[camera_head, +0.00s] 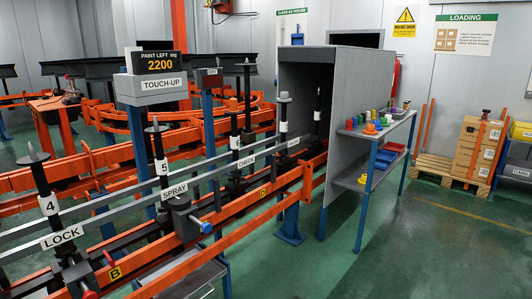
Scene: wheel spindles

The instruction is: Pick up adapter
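Several small coloured pieces stand on the top of a side shelf (399,122) at the right of the booth, among them a green one (388,119), an orange one (371,128) and a blue one (378,123). A yellow and orange piece (362,179) sits on the lower shelf. Black upright spindles on the orange rail carry grey pointed tips, such as the tip on spindle 4 (33,155) and the tip on spindle 5 (156,125). I cannot tell which piece is the adapter. Neither of my grippers is in view.
The orange conveyor rail (240,216) runs diagonally, with grey guard bars and LOCK, SPRAY and CHECK labels. A grey booth (357,85) spans it. A paint display (159,62) reads 2200. Boxes (477,146) stand on a pallet at right. Green floor (420,240) is clear at front right.

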